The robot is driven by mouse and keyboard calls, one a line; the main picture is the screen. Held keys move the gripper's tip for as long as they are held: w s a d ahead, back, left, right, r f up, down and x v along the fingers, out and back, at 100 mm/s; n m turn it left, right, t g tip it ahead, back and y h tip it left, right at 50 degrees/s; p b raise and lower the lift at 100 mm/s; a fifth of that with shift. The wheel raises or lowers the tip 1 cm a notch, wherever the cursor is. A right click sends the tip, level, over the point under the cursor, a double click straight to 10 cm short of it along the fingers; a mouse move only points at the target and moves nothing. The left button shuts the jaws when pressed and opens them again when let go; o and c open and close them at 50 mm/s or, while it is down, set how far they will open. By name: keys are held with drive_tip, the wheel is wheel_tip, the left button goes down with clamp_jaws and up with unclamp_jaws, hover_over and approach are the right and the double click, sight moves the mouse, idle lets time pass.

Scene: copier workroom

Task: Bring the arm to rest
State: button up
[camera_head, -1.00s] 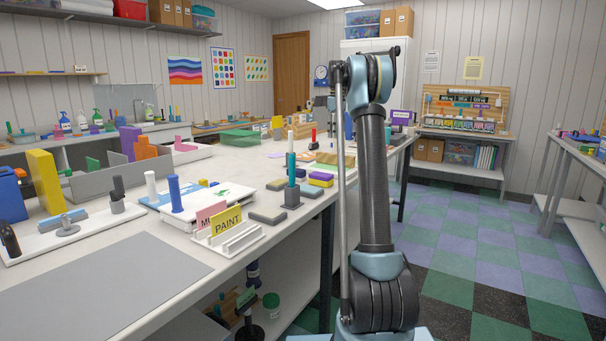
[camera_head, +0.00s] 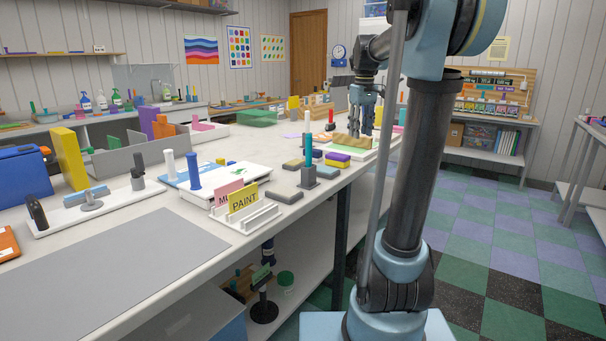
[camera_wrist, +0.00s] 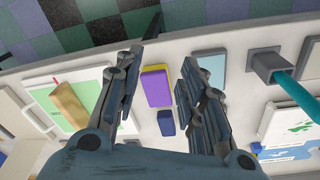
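My gripper (camera_head: 362,132) hangs fingers-down over the far part of the long worktable (camera_head: 240,265) in the head view. In the wrist view my gripper (camera_wrist: 162,62) shows two dark fingers spread apart with nothing held between them. A purple block with a yellow edge (camera_wrist: 157,88) and a dark blue block (camera_wrist: 166,122) lie on the table below, seen through the gap. A pale blue-grey block (camera_wrist: 209,70) lies beside the right finger. The gripper's height above the table is hard to tell.
A grey holder (camera_head: 308,178) with a teal stick stands near the table's front edge. A rack with a yellow PAINT card (camera_head: 243,200) stands nearer. A board with green and a wooden roll (camera_wrist: 68,105) lies left in the wrist view. Checkered floor (camera_head: 500,240) is clear at right.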

drive_tip(key=s+f+m, duration=0.2)
drive_tip(key=s+f, duration=1.1)
drive_tip(key=s, duration=0.3)
drive_tip(key=s+a+f+m+t, duration=0.1)
drive_tip(key=s+f+m, duration=0.2)
drive_tip(key=s+f, duration=1.1)
drive_tip(key=shift+s+m, duration=0.3)
drive_tip(key=shift+s, duration=0.85)
drive_tip(key=shift+a, duration=0.1)
drive_tip(key=shift+w+f, duration=0.15)
drive_tip(key=shift+w, duration=0.3)
